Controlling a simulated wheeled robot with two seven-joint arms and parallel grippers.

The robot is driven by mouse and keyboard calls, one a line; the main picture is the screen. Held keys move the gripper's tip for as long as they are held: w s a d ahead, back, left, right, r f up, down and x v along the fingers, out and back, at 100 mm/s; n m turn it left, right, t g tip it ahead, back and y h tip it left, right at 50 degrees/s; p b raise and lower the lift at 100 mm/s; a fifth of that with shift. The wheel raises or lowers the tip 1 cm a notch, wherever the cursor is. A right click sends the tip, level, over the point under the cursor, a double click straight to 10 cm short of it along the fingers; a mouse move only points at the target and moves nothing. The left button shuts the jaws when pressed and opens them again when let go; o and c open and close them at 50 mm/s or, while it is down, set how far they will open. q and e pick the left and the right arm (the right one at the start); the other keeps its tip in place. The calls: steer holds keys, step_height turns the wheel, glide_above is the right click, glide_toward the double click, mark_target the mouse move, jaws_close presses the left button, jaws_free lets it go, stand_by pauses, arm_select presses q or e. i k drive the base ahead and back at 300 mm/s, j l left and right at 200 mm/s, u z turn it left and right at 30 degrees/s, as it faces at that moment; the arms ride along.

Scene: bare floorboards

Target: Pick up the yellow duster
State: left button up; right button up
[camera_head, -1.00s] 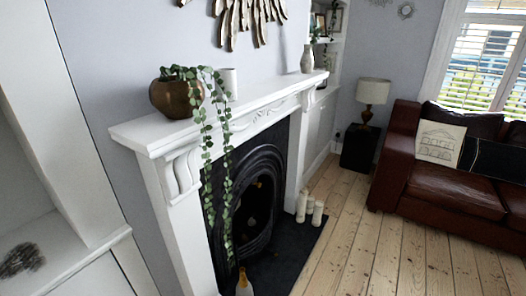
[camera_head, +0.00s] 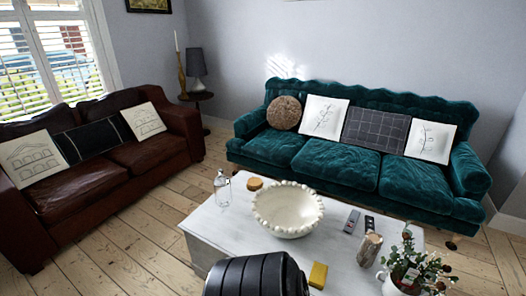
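A small yellow block (camera_head: 318,275) lies on the white coffee table (camera_head: 212,232), near its front edge at the bottom of the view. It is the only plainly yellow thing in sight, but I cannot tell for certain that it is the duster. Neither of my gripper's fingers shows in the head view.
The table also holds a cream bowl (camera_head: 287,212), a glass bottle (camera_head: 222,190), a round orange-brown item (camera_head: 254,184), remotes (camera_head: 352,221), a metallic cylinder (camera_head: 369,249) and a vase of flowers (camera_head: 405,278). A teal sofa (camera_head: 335,166) and brown sofa (camera_head: 146,155) stand behind. Floor (camera_head: 150,225) is clear at left.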

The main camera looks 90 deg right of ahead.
mark_target(317, 278)
steer(key=k+l+z, duration=0.1)
steer(key=z, duration=3.25)
steer(key=u, duration=4.95)
steer(key=z, duration=5.1)
